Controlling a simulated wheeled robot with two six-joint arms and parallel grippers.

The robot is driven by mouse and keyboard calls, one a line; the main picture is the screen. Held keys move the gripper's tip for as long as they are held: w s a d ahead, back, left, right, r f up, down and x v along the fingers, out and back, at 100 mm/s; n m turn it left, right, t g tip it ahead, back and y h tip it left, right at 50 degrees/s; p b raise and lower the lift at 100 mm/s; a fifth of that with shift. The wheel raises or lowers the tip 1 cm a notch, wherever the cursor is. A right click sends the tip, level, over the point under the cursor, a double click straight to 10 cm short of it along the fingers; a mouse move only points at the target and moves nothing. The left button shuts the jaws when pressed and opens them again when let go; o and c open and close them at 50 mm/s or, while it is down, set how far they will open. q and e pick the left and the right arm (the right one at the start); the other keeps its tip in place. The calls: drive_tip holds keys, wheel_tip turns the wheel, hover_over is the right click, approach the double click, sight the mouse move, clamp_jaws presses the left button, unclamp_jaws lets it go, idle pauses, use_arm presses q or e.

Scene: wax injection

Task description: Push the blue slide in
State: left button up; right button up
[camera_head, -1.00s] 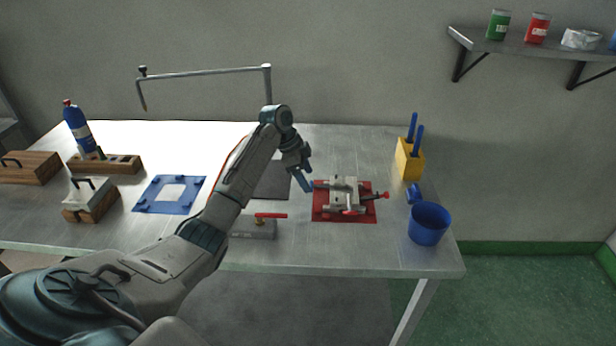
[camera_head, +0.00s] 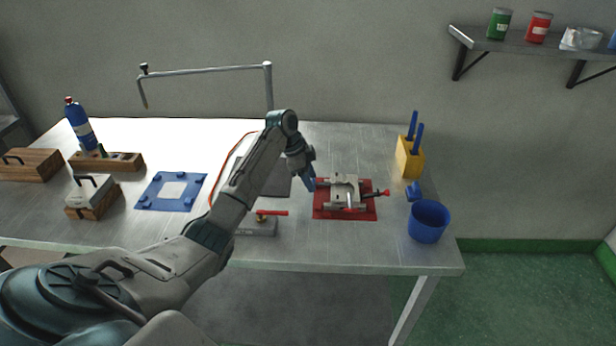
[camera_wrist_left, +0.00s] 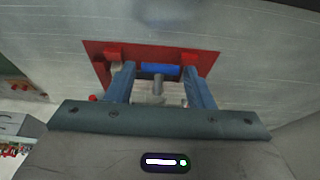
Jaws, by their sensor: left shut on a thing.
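The blue slide (camera_wrist_left: 160,70) shows in the left wrist view as a blue block between my gripper's two blue fingers, at the metal fixture. My left gripper (camera_wrist_left: 160,85) is shut on it, the fingers on either side. In the head view, my left gripper (camera_head: 311,184) is at the left side of the grey metal fixture (camera_head: 345,190), which sits on a red plate (camera_head: 365,213). There the slide cannot be told apart from the blue fingertips. My right gripper is not in view.
A red-handled clamp block (camera_head: 262,228) lies in front, left of the red plate. A blue cup (camera_head: 428,222) and a yellow holder (camera_head: 409,158) stand at the right. A blue frame (camera_head: 150,203) lies at left. A metal rail (camera_head: 205,73) rises behind.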

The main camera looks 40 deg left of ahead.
use_arm(q)
drive_tip(key=shift+w+d+r, duration=0.2)
drive_tip(key=shift+w+d, duration=0.2)
drive_tip(key=shift+d, duration=0.25)
drive_tip(key=shift+w+d+f, duration=0.1)
drive_tip(key=shift+w+d, duration=0.05)
drive_tip(key=shift+d, duration=0.05)
drive_tip(key=o, duration=1.4)
drive_tip(key=shift+a+r, duration=0.15)
drive_tip(key=shift+r, duration=0.25)
drive_tip(key=b+v, duration=0.2)
drive_tip(key=v, duration=0.8)
